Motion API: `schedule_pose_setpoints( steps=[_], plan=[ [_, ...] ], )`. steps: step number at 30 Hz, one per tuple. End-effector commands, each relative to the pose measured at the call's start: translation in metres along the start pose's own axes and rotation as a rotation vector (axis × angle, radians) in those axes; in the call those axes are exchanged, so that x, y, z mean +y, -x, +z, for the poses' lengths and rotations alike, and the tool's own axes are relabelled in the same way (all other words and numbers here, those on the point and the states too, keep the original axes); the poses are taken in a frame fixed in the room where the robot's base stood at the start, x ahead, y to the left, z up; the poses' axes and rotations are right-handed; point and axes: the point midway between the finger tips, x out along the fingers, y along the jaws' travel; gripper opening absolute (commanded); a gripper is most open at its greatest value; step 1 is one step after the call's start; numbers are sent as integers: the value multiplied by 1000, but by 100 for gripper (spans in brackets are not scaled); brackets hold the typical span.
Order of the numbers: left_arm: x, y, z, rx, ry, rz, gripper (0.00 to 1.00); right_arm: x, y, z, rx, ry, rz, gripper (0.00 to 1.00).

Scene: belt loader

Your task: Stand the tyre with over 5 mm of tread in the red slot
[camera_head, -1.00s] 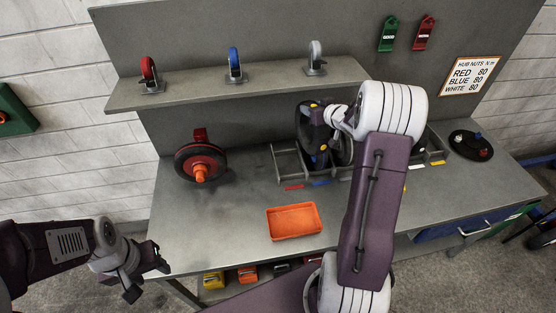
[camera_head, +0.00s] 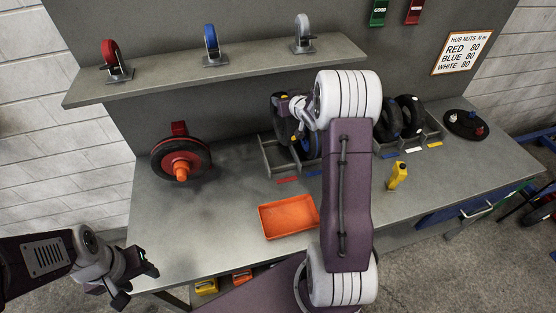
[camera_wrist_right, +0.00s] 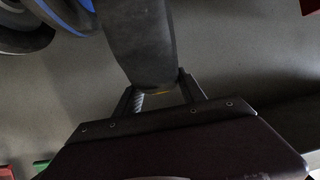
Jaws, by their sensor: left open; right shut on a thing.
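My right gripper (camera_head: 284,98) is shut on a dark tyre (camera_head: 279,112), held upright over the left end of the slotted rack. In the right wrist view the gripper (camera_wrist_right: 160,95) grips the tyre (camera_wrist_right: 140,40) by its tread; tread depth cannot be read. The red slot's label (camera_head: 287,180) is on the rack's front left, below the held tyre. I cannot tell whether the tyre is inside the slot. My right arm hides the middle of the rack. Two more tyres (camera_head: 388,123) (camera_head: 411,113) stand in slots to its right. My left gripper (camera_head: 132,272) is open and empty at the bench's left.
A red-hubbed wheel (camera_head: 181,160) stands on the bench at left. An orange tray (camera_head: 288,216) lies in front of the rack. A yellow device (camera_head: 397,176) is right of my arm. A shelf (camera_head: 230,75) holds three castors. A blue-rimmed tyre (camera_wrist_right: 80,8) is beside the held one.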

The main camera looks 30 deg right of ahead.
Motion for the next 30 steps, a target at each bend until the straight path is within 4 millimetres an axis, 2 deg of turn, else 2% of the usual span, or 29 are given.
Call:
schedule_pose_setpoints(
  steps=[7,14,22,30],
  plan=[
    [0,11,-1,1,0,0,51,-17,-9,-1,-25,-29,56,0],
    [0,12,-1,0,0,0,51,-20,-12,5,-36,-37,69,0],
    [0,19,-2,0,0,0,51,-20,-31,47,-38,-37,69,0],
    [0,22,-2,0,0,0,51,-20,-40,65,-37,-38,69,0]
  ],
)
